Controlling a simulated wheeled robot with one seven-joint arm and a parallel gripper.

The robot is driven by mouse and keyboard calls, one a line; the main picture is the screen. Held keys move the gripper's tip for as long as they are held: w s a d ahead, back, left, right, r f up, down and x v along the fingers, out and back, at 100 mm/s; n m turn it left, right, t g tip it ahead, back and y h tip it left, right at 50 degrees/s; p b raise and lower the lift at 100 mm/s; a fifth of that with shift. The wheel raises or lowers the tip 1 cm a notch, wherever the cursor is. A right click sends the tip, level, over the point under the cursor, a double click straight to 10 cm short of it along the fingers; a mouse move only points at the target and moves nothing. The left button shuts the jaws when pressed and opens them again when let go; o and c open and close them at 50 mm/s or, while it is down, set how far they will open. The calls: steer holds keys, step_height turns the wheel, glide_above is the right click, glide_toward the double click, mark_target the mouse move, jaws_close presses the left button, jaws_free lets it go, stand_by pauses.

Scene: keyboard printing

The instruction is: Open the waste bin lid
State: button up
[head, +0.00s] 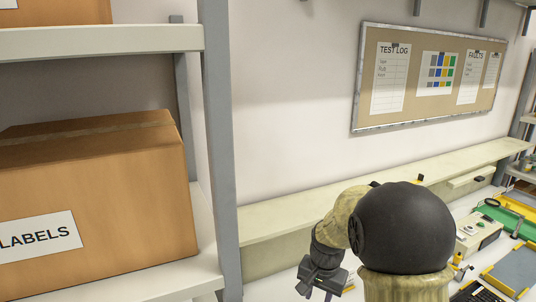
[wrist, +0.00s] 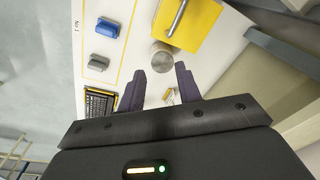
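I cannot make out a waste bin for certain in either view. In the wrist view, a yellow box-like thing (wrist: 192,24) with a grey bar handle lies at the top; I cannot tell whether it is the bin or its lid. My gripper (wrist: 160,84) is open, with two dark fingers apart and nothing held between them. A round grey metal piece (wrist: 162,55) sits just beyond the fingertips, below the yellow thing.
A bench (head: 470,205) with a green mat (head: 506,218), a pale device (head: 480,234) and yellow-edged trays is at the right. A shelf with a LABELS box (head: 95,205) stands left. The wrist view shows blue (wrist: 107,27) and grey (wrist: 98,63) pieces on a white surface.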

steer(key=s+d+f+n+b, duration=0.1)
steer(key=s+n+b, duration=0.1)
steer(key=s, duration=0.5)
steer(key=s+d+f+n+t+b, duration=0.1)
steer(key=s+f+n, duration=0.1)
steer(key=s, duration=0.6)
steer(key=shift+s+d+f+n+b, duration=0.25)
steer(key=shift+s+n+b, duration=0.1)
steer(key=shift+n, duration=0.55)
steer(key=shift+w, duration=0.1)
steer(key=shift+c, duration=1.1)
steer(key=shift+s, duration=0.2)
jaws_close()
